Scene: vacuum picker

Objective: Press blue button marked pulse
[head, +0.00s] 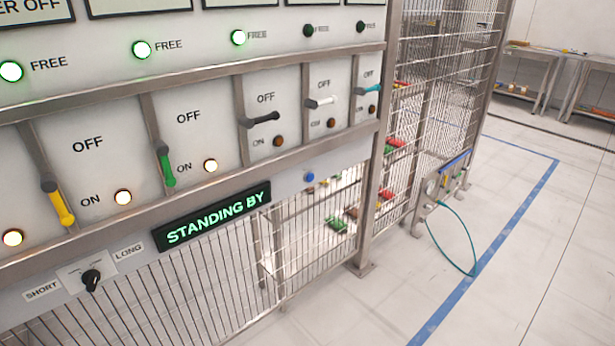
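A small round blue button (309,177) sits on the grey strip below the row of levers, right of the green-lit "STANDING BY" display (212,215). No word "pulse" can be read beside it. Nothing covers or touches the button. Neither of my grippers is in view.
Yellow (58,203) and green (166,165) levers point down; black (263,118), white (321,102) and teal (367,89) levers lie level. A black SHORT/LONG knob (91,280) is lower left. Wire mesh (302,245) encloses coloured parts. A hose (470,240) loops over otherwise open floor.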

